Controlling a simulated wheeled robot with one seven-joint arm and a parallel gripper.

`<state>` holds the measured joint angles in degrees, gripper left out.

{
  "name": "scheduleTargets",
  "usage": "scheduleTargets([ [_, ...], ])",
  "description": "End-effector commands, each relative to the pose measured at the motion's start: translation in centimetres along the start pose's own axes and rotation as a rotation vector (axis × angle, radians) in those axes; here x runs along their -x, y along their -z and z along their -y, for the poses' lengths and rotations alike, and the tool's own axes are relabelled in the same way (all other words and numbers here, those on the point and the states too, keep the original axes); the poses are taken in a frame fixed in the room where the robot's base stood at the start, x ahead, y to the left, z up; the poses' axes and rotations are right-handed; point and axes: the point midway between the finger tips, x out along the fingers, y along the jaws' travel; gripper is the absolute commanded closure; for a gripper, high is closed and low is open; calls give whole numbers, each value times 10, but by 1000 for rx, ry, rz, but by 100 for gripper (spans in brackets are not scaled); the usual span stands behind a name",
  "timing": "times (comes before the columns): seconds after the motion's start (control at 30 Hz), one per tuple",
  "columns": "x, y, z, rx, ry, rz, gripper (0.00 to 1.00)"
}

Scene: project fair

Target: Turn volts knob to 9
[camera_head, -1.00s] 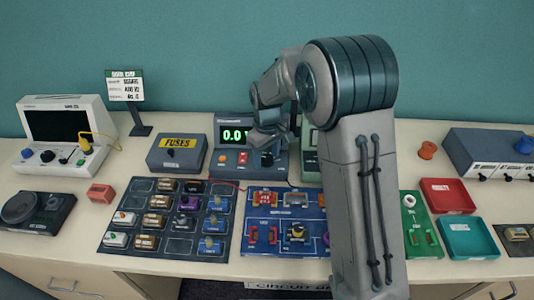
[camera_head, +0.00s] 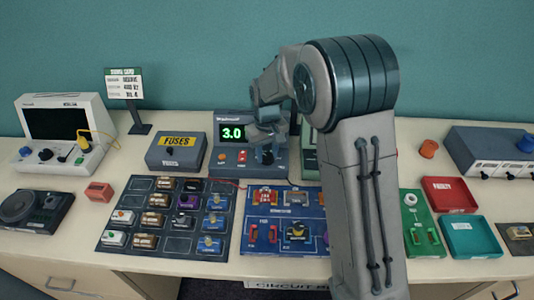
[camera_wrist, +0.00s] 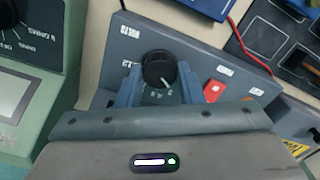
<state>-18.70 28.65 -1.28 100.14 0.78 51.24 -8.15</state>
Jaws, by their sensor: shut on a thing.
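The power supply (camera_head: 224,165) is a blue-grey box at the back of the table, with a green display (camera_head: 232,133) reading 3.0. Its black volts knob (camera_wrist: 159,69) sits between the two fingers of my gripper (camera_wrist: 160,88) in the wrist view, beside a "VOLTS" label. The gripper is shut on the knob. The knob's white pointer line shows in the wrist view. In the head view the knob (camera_head: 267,157) shows below my gripper (camera_head: 266,142), and my arm hides part of the supply's right side.
A red switch (camera_wrist: 213,90) is right of the knob in the wrist view. A yellow-labelled fuse box (camera_head: 177,152) stands left of the supply, and a green meter (camera_head: 308,160) on its right. A blue circuit board (camera_head: 283,246) and a dark parts tray (camera_head: 135,193) lie in front.

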Motion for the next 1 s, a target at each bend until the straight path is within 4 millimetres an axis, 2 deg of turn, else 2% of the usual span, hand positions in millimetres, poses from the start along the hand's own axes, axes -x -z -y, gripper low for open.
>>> scheduleTargets([
  [1.0,1,0,1,-965,1,-2,89],
])
